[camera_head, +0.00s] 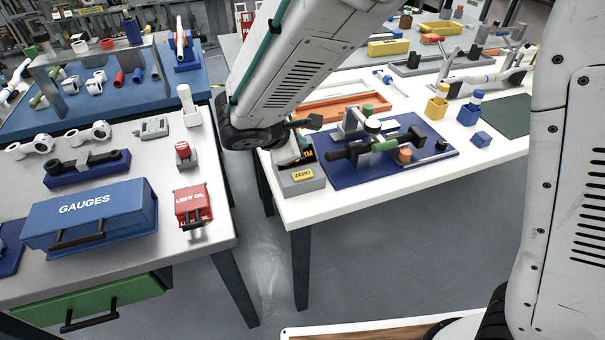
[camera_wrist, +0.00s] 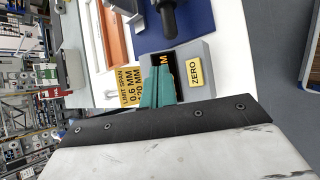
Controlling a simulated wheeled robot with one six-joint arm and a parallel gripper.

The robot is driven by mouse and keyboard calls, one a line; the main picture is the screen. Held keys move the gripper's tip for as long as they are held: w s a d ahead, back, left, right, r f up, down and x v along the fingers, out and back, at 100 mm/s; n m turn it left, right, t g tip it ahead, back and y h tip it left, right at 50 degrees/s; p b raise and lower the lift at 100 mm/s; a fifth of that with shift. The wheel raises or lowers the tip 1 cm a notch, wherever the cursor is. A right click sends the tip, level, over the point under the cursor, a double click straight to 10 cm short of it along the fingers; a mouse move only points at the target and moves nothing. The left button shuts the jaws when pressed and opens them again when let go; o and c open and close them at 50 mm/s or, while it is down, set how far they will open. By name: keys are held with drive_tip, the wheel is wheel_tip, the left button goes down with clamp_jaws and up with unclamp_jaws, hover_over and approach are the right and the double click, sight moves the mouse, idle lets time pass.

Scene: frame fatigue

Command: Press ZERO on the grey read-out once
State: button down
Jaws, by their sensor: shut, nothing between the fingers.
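The grey read-out (camera_head: 311,185) stands at the near left corner of the white table, with a yellow ZERO key (camera_head: 303,174) on its face. In the wrist view the read-out (camera_wrist: 203,51) has the ZERO key (camera_wrist: 194,72) clear of my fingers. My gripper (camera_wrist: 157,72) is shut and empty. Its green fingers overlap the dark display, of which only part shows. The ZERO key lies to the right of the fingertips there. Any gap between fingers and read-out is hard to judge. In the head view my arm hangs over the table's left edge.
A blue base plate (camera_head: 345,176) with a gauge fixture sits right beside the read-out. A yellow limit-span card (camera_wrist: 130,91) is next to it. An orange tray (camera_head: 345,108) lies behind. A floor gap (camera_head: 262,245) separates this table from the left bench with the blue GAUGES box (camera_head: 90,214).

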sight(300, 177)
drive_tip(key=shift+f, duration=3.6)
drive_tip(key=shift+f, duration=0.1)
drive_tip(key=shift+f, duration=0.3)
drive_tip(key=shift+f, duration=0.35)
drive_tip(key=shift+r, duration=0.8)
drive_tip(key=shift+r, duration=2.5)
